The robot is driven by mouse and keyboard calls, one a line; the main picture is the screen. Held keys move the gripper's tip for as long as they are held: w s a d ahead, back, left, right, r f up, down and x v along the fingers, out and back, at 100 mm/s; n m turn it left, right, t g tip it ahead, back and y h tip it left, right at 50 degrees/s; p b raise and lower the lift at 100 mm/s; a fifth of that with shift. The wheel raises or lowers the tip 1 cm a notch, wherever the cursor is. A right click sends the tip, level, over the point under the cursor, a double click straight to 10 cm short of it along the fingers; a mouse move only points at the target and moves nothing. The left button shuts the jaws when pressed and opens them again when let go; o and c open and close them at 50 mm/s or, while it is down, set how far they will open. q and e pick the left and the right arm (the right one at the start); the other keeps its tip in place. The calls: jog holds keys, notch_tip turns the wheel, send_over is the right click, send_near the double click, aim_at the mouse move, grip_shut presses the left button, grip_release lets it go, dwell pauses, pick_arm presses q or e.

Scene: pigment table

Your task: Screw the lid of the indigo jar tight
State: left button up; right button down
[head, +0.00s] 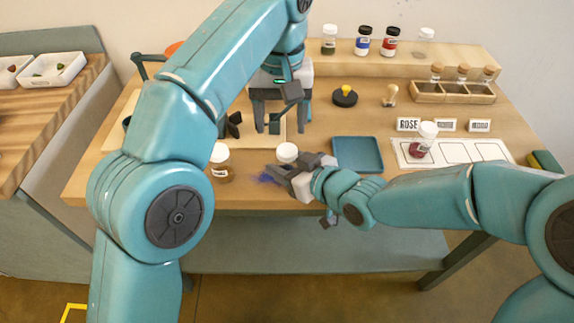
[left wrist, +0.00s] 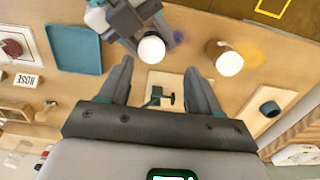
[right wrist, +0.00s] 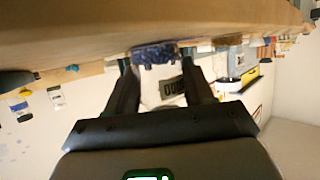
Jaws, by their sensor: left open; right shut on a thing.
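The indigo jar shows in the head view as a white lid (head: 287,151) just beyond my right gripper (head: 286,173), beside a blue powder stain; my gripper hides most of its body. My right gripper is shut on the jar; in the right wrist view a pale body with a dark label (right wrist: 172,88) sits between the fingers. In the left wrist view the lid (left wrist: 151,50) is on top, but I cannot tell how tight. My left gripper (head: 281,118) is open and empty above the lid, fingers (left wrist: 158,68) pointing down, apart from it.
A brown-orange jar with a white lid (head: 220,155) stands left of the indigo jar. A blue tray (head: 358,154) lies to the right. A rose jar (head: 421,145) stands on a white card (head: 458,151). Several jars line the back shelf (head: 360,62).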

aim_at(287, 150)
pick_arm(q)
jog(key=shift+w+d+r, duration=0.2)
jog(key=shift+d+r, duration=0.05)
jog(key=shift+r, duration=0.4)
jog(key=shift+w+d+f, duration=0.1)
jog(key=shift+d+f, duration=0.05)
jog(key=shift+d, duration=0.2)
jog(key=shift+f, duration=0.15)
jog(key=shift+f, duration=3.9)
